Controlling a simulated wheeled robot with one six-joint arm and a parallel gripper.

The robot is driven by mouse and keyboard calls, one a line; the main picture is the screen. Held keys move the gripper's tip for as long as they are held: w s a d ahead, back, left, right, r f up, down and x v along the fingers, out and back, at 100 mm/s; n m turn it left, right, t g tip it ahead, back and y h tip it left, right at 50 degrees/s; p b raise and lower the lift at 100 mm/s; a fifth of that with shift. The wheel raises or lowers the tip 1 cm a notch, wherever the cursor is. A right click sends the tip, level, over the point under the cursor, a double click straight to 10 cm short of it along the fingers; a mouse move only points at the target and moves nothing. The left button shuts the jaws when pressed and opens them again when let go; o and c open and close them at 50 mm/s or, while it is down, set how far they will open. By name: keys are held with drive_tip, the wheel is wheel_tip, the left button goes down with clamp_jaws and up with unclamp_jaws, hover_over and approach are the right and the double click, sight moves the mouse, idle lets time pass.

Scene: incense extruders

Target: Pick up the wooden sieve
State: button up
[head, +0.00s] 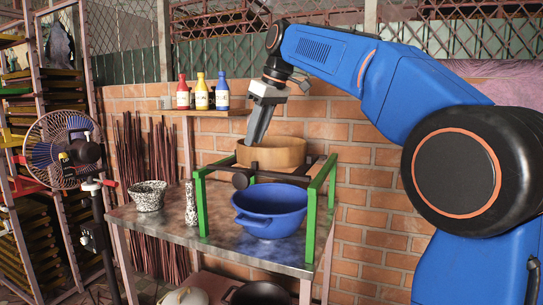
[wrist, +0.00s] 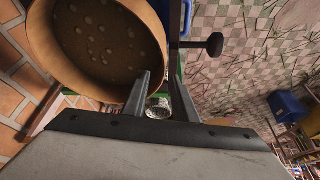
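The wooden sieve (head: 275,153) is a round tan ring resting on the green frame (head: 312,215), above a blue bowl (head: 270,212). In the wrist view the sieve (wrist: 45,60) fills the upper left, its spotted inside facing me. My gripper (head: 257,138) points down at the sieve's left side in the head view. I cannot tell whether the fingers touch the rim. No grasp shows.
A dark bar with a round knob (wrist: 214,44) runs close beside the sieve. A speckled mortar (head: 148,196) and pestle (head: 191,204) stand left on the table (head: 160,228). Several bottles (head: 202,92) stand on a wall shelf; a fan (head: 62,150) is at far left. A brick wall is behind.

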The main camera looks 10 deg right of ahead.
drive_tip(key=shift+x, duration=2.3)
drive_tip(key=shift+c, duration=0.6)
clamp_jaws()
